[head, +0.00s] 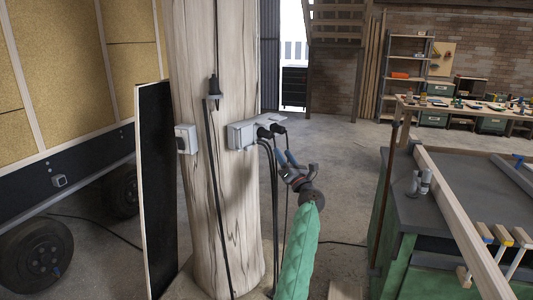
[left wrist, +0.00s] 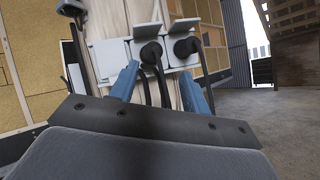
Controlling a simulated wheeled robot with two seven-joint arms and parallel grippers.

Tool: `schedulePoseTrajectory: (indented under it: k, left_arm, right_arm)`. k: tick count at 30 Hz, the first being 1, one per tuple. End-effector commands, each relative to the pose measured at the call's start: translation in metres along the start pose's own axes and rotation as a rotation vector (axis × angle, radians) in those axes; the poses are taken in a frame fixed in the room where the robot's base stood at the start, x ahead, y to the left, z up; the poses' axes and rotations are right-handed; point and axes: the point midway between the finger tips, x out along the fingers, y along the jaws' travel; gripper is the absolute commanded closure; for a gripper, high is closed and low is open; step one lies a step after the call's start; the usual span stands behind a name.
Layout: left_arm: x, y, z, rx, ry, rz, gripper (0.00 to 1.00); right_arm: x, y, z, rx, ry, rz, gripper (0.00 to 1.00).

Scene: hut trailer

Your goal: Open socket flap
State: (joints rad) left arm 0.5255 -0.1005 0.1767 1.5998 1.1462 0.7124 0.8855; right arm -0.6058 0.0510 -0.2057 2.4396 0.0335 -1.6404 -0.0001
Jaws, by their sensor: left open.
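A pale grey socket box (head: 240,135) is fixed to a thick wooden post (head: 228,215). In the left wrist view it shows three sockets side by side. The left socket's flap (left wrist: 108,60) lies closed. The middle and right sockets hold black plugs (left wrist: 150,53) with cables hanging down, their flaps raised above them. My left gripper (head: 285,160) has blue fingers, which also show in the left wrist view (left wrist: 160,90). They are spread apart and empty, in front of and below the box, on either side of the plug cables. Contact cannot be told. My right gripper is not in view.
A cable with a black connector (head: 213,90) hangs down the post. Another small grey box (head: 186,138) is on the post's left side. A dark panel (head: 156,190) leans left of the post. A green workbench (head: 395,245) stands at the right, with concrete floor between.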

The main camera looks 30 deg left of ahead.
Motion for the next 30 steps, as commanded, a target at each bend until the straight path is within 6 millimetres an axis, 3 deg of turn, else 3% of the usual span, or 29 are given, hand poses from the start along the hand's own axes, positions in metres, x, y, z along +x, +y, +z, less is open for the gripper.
schedulePoseTrajectory:
  k: [3, 9, 16, 23, 30]
  left_arm:
    - [-0.002, 0.021, -0.024, -0.121, 0.121, 0.118, 0.53]
    - [-0.011, 0.044, -0.045, -0.257, 0.212, 0.265, 0.53]
    - [-0.005, 0.047, -0.046, -0.312, 0.206, 0.277, 0.53]
    - [0.021, 0.053, -0.051, -0.31, 0.205, 0.275, 0.53]
    - [0.047, 0.059, -0.058, -0.309, 0.205, 0.274, 0.53]
  right_arm:
    - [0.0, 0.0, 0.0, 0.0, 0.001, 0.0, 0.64]
    - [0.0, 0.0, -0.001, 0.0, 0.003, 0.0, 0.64]
    - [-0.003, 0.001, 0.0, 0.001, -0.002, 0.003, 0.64]
    - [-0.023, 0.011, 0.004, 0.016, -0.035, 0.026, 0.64]
    - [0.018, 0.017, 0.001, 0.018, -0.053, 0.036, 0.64]
